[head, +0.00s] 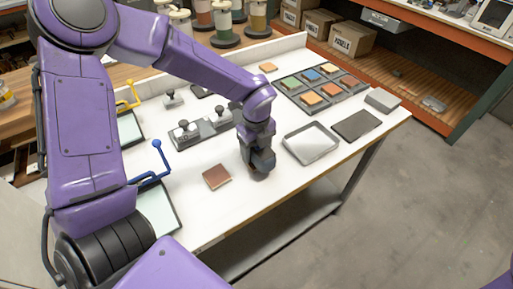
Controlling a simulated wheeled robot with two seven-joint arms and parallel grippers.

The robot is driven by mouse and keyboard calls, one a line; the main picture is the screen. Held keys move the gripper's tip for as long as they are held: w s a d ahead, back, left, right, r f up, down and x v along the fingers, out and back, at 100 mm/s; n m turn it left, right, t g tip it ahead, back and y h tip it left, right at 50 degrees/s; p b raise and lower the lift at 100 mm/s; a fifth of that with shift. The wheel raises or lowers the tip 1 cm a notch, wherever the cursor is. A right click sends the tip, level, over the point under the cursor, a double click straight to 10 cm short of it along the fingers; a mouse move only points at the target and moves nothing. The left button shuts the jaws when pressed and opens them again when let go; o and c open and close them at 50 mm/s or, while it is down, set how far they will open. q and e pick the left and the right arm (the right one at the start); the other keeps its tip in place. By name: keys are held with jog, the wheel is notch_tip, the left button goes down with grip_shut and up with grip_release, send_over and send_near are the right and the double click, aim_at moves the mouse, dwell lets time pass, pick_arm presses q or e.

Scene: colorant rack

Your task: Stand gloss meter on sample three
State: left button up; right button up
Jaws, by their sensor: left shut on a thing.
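My left gripper (259,160) points down over the white table, right of a reddish-brown square tile (216,177). It is shut on a dark, boxy thing, probably the gloss meter, mostly hidden by the fingers. The held thing is low over the tabletop. No sample number is readable. My right gripper is out of view.
A shallow metal tray (311,144), a dark flat plate (356,125) and a grey block (382,101) lie to the right. A dark rack (299,87) holds several coloured tiles behind. A grey holder with knobs (203,129) stands left of the gripper.

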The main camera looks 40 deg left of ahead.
pick_arm(q)
jog(key=shift+s+f, duration=0.1)
jog(key=o, duration=1.5)
notch_tip(320, 180, up, 12)
jog(key=shift+r+b, duration=0.25)
jog(key=shift+b, duration=0.4)
